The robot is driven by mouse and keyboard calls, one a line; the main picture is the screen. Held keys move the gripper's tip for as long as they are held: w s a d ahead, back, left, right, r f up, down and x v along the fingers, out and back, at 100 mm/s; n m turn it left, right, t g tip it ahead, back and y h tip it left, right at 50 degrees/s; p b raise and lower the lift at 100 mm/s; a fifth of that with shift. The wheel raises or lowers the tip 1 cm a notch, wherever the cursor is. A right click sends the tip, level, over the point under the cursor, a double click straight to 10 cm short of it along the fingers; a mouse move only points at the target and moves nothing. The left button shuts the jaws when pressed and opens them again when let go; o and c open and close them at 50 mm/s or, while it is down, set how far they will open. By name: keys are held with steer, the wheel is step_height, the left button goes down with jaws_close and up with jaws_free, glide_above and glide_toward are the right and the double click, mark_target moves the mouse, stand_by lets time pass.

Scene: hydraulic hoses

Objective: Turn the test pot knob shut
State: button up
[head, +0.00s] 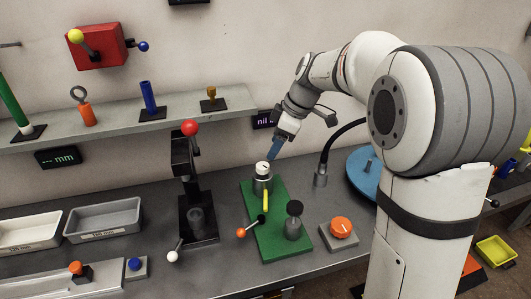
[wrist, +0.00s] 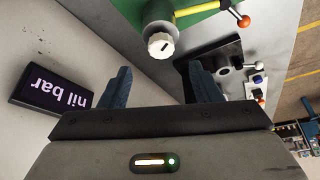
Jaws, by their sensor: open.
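The test pot (head: 262,185) is a metal cylinder at the back of a green plate (head: 278,243). Its white round knob (head: 263,168) is on top. In the wrist view the knob (wrist: 160,45) shows a short dark mark and lies just beyond the fingertips, roughly midway between them. My gripper (head: 275,150) is above the knob, with its blue fingers pointing down toward it. The wrist view shows my gripper (wrist: 159,68) open with nothing between the fingers. In the head view one finger largely hides the other, and the exact gap to the knob is unclear.
A dark display (wrist: 52,88) reads "nil bar". The plate also carries a yellow bar (head: 266,200), an orange-ended lever (head: 241,233) and a black-capped cylinder (head: 294,222). A black press with a red ball (head: 190,128) stands left; a bent black hose (head: 330,140) stands right.

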mark_target(264, 165)
steer(key=x, duration=0.7)
steer(key=shift+f, duration=0.2)
steer(key=shift+s, duration=0.1)
steer(key=shift+c, duration=0.5)
steer(key=c, duration=0.9)
